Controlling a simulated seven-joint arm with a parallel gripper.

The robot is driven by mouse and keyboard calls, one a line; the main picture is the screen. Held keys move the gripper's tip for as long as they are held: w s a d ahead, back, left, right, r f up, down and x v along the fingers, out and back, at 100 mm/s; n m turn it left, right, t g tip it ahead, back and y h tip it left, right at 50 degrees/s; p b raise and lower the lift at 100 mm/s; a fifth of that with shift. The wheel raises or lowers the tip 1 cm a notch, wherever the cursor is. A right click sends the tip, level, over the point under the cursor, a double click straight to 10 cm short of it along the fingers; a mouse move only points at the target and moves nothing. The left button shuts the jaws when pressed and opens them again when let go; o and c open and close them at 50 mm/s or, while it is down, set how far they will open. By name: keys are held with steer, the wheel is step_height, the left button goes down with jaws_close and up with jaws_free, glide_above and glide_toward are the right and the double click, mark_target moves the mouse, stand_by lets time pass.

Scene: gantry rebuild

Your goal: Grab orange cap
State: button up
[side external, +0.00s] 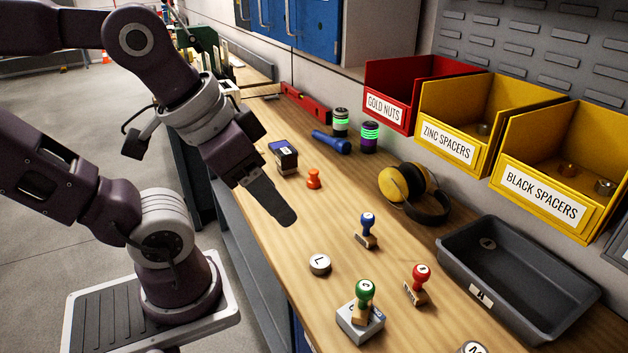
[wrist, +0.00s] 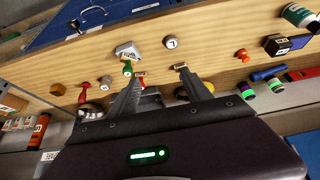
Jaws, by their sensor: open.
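The orange cap (side external: 313,178) is a small orange piece with a narrow waist, standing on the wooden bench beside a dark stamp block. In the wrist view the cap (wrist: 242,55) lies to the right of my fingers, outside the gap between them. My gripper (side external: 286,217) hangs over the bench's near edge, in front of the cap and apart from it. In the wrist view my gripper (wrist: 160,73) has its two fingers spread with nothing held between them. In the side view the fingers overlap, so their gap is hidden.
The dark stamp block (side external: 284,157) and blue flashlight (side external: 331,142) are close to the cap. Bins (side external: 450,140) line the back.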

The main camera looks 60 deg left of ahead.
steer(key=shift+c, duration=1)
steer(key=m+g+y, duration=0.4)
steer(key=m+y, duration=0.9)
steer(key=m, duration=0.6)
glide_toward(316, 175)
steer(key=a, duration=0.4)
steer(key=shift+s+a+f, duration=0.2)
steer(key=shift+s+f, duration=0.05)
steer(key=shift+f, duration=0.05)
steer(key=shift+y, duration=0.3)
steer(key=x, duration=0.2)
steer(key=f+x, duration=0.1)
steer(key=x, duration=0.4)
steer(key=shift+w+d+f, duration=0.15)
steer(key=shift+w+f, duration=0.15)
steer(key=shift+w, duration=0.15)
jaws_close()
